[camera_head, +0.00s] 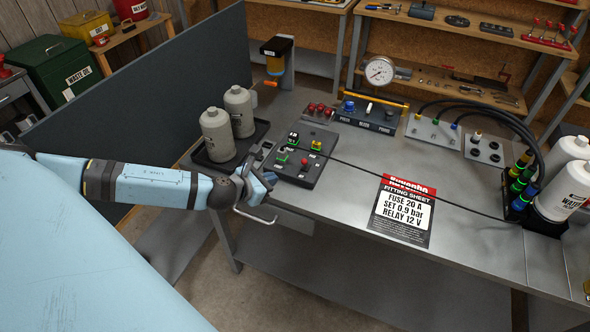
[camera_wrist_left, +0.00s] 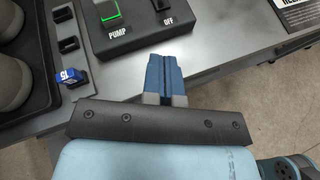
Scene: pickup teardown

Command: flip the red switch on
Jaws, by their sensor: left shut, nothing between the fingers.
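A dark switch panel (camera_head: 309,177) lies on the bench. I cannot tell how the red switch is set. In the left wrist view the panel's near edge (camera_wrist_left: 125,45) shows the labels PUMP and OFF, with a green-lit switch (camera_wrist_left: 108,13) above PUMP; the red switch is outside that view. My left gripper (camera_head: 268,180) is shut and empty at the panel's near left edge. Its blue fingers (camera_wrist_left: 164,62) point at the panel. My right gripper is not in view.
Two grey bottles (camera_head: 217,133) stand in a black tray (camera_head: 195,155) left of the panel. A thin black cable crosses the bench from the panel to the right. A fitting sheet (camera_head: 403,210) lies right of it.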

